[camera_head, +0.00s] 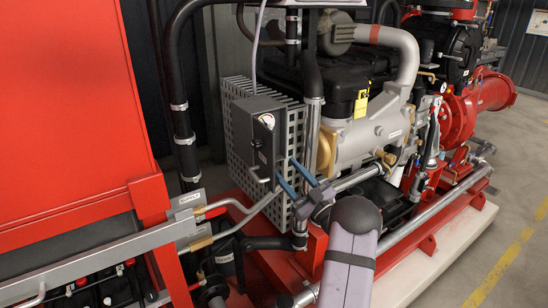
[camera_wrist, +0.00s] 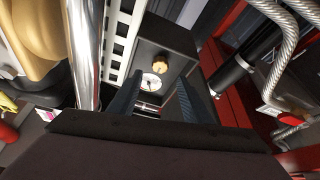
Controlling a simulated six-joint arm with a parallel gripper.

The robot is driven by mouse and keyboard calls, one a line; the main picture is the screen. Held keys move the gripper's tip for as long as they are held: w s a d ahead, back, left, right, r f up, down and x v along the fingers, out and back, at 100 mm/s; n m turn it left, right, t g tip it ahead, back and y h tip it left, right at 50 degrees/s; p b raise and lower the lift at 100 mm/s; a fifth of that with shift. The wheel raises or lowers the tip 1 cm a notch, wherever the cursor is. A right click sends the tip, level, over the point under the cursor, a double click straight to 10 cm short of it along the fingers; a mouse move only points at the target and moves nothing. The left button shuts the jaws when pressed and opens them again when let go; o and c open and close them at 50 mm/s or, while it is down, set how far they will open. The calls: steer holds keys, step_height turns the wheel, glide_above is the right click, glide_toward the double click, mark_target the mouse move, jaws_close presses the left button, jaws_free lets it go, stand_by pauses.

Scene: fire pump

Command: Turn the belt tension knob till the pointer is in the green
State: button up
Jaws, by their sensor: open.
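The control box (camera_head: 258,125) is grey with a dark front and stands left of the engine. It carries a small round white gauge (camera_head: 267,121), also seen in the wrist view (camera_wrist: 151,82). A brass-coloured knob (camera_wrist: 160,62) sits beside the gauge in the wrist view; I cannot tell it apart clearly in the head view. The gauge is too small to read its pointer or any green zone. My gripper (camera_head: 286,169) is open and empty, right of and below the gauge in the head view. Its two dark fingers (camera_wrist: 160,77) point toward the box in the wrist view.
A perforated guard (camera_head: 298,140) stands behind and beside the box. A thin bar handle (camera_head: 257,177) sticks out low on the box's front. A vertical steel pipe (camera_head: 303,170) runs close by the fingers. A big red cabinet (camera_head: 65,100) fills the left.

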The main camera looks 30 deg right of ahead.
steer(key=p+x, duration=0.2)
steer(key=x, duration=0.5)
steer(key=shift+w, duration=0.1)
